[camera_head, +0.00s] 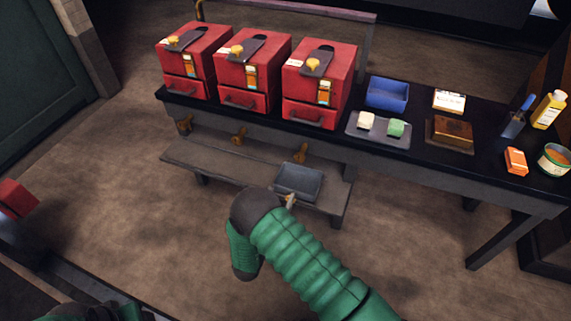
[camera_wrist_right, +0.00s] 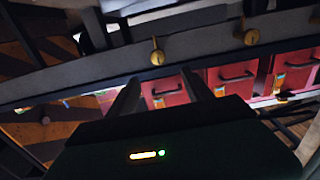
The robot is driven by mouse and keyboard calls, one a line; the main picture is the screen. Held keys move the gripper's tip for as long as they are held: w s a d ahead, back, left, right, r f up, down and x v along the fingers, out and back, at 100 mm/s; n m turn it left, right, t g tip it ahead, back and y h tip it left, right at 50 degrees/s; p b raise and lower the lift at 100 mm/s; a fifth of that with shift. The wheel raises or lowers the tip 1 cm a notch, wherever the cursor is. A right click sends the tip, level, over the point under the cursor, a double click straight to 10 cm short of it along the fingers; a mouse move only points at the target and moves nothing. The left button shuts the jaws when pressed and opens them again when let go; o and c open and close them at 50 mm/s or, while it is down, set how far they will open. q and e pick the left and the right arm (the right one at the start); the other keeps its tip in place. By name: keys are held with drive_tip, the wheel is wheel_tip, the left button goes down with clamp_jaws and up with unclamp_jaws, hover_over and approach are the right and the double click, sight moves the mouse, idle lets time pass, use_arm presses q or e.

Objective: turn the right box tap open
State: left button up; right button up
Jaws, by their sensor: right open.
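Three red boxes stand in a row on the bench, and the right box (camera_head: 318,84) is nearest its middle. The right box's brass tap (camera_head: 300,152) sticks out below the bench's front edge. In the right wrist view, which is turned over, the tap (camera_wrist_right: 157,57) shows on the grey beam, just beyond my fingers. My right gripper (camera_wrist_right: 160,84) is open and empty, its two fingers apart and not touching the tap. In the head view my green right arm mostly hides it. My left gripper is not in view.
Two more taps, the middle (camera_head: 239,136) and left (camera_head: 184,124), sit along the same beam. A grey tray (camera_head: 299,183) rests on the low shelf (camera_head: 225,167) beneath. A blue bin (camera_head: 388,93) and several small items stand on the bench at right.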

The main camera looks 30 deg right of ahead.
sight(299, 160)
drive_tip(key=b+x, duration=0.1)
drive_tip(key=x, duration=0.3)
drive_tip(key=b+x, duration=0.1)
drive_tip(key=x, duration=0.4)
drive_tip(key=b+x, duration=0.1)
drive_tip(key=x, duration=0.3)
drive_tip(key=shift+s+d+f+b, duration=0.25)
drive_tip(key=shift+d+f+b, duration=0.05)
drive_tip(key=shift+d, duration=0.2)
drive_tip(key=shift+w+d+r+b, duration=0.2)
drive_tip(key=shift+w+d+b, duration=0.15)
drive_tip(key=shift+w+d, duration=0.45)
drive_tip(key=shift+w+r, duration=0.2)
drive_tip(key=shift+w, duration=0.25)
drive_tip(key=shift+d+f, duration=0.1)
drive_tip(key=shift+d, duration=0.2)
drive_tip(key=shift+c, duration=0.7)
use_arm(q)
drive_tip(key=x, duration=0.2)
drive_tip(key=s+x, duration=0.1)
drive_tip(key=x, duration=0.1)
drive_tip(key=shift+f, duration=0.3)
use_arm(e)
drive_tip(key=shift+a, duration=0.1)
clamp_jaws()
